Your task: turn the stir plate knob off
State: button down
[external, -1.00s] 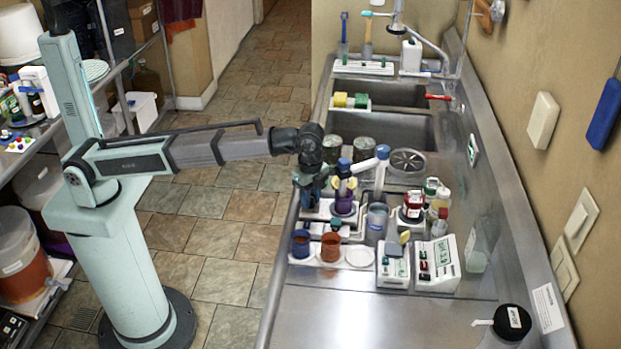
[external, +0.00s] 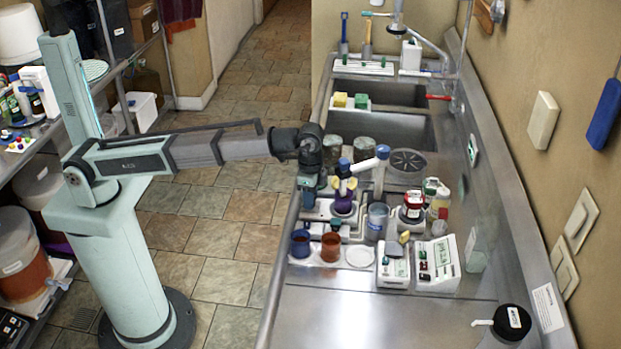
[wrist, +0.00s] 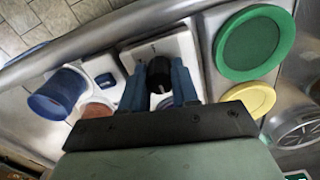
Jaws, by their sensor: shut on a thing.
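The stir plate (wrist: 168,48) is a white box in the wrist view, with a black knob (wrist: 158,76) on it. My gripper (wrist: 158,92) has its two blue fingers on either side of the knob and is shut on it. I cannot read the knob's setting. In the external view my gripper (external: 309,197) points down at the left edge of the bench, by the white stir plate (external: 322,210). The knob is hidden there.
A blue cup (external: 301,244) and an orange-brown cup (external: 331,246) stand just in front. A purple vessel (external: 343,204) is close on the right. Two white meters (external: 394,266) (external: 437,264) stand farther right.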

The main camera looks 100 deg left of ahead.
dwell(0.3)
jog(key=c, duration=0.8)
grip_release()
jog(key=shift+c, duration=0.2)
notch_tip(320, 180, up, 14)
jog(key=shift+f, duration=0.1)
